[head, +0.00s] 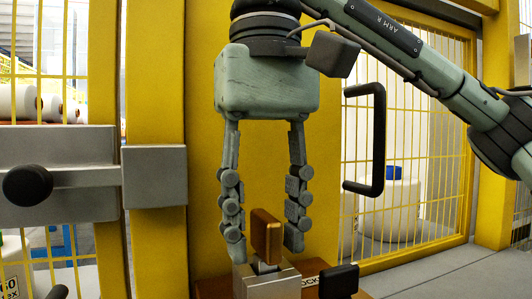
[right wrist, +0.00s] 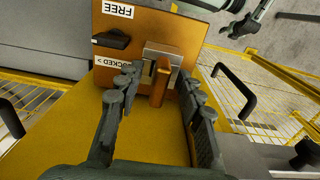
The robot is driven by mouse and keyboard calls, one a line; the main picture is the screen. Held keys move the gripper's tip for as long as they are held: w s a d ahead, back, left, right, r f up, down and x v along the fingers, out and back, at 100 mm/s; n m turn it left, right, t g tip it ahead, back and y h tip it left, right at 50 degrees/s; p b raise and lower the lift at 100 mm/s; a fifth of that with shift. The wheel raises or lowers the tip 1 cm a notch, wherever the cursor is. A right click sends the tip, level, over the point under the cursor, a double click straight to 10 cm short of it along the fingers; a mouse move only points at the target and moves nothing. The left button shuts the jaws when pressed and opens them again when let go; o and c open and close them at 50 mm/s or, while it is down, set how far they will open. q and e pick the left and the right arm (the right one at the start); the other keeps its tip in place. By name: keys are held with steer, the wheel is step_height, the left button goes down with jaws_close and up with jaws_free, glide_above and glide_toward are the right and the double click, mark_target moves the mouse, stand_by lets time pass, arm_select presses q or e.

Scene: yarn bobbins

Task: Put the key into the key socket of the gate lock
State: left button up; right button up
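The key (head: 266,237) is an orange-brown flat block standing upright at the grey metal key socket (head: 282,286). Its lower end meets the socket's top; how deep it sits is hidden. In the right wrist view the key (right wrist: 160,84) projects from the socket (right wrist: 150,56) on the brown gate lock box (right wrist: 172,27). My right gripper (head: 266,250) is open, with one finger on each side of the key and gaps on both sides. It also straddles the key in the right wrist view (right wrist: 158,76).
A black knob (head: 338,281) sits on the lock box, beside labels reading FREE and LOCKED in the right wrist view. A black door handle (head: 378,140) is on the yellow mesh gate at right. A grey latch bar with a round black knob (head: 27,185) is at left.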

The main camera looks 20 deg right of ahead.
step_height(320, 180, up, 12)
stand_by(0.6)
steer(key=shift+f, duration=0.1)
